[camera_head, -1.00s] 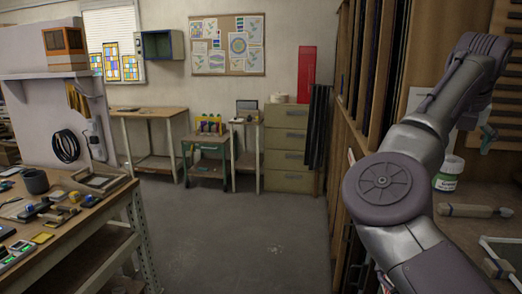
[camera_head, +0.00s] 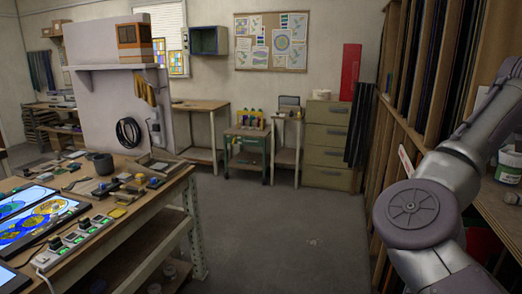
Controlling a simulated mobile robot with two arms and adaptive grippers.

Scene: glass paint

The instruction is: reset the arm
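My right arm (camera_head: 412,212) comes up from the lower right corner and reaches out past the right edge, beside the wooden rack. Its gripper lies outside the view. My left arm and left gripper are not in view.
A workbench (camera_head: 150,222) with tools, a power strip (camera_head: 75,242) and lit panels of coloured glass stands at the left. A wooden rack (camera_head: 412,125) of sheets stands close by my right arm. A cabinet (camera_head: 326,145) and a small cart (camera_head: 247,150) stand at the back. The grey floor (camera_head: 290,235) between is clear.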

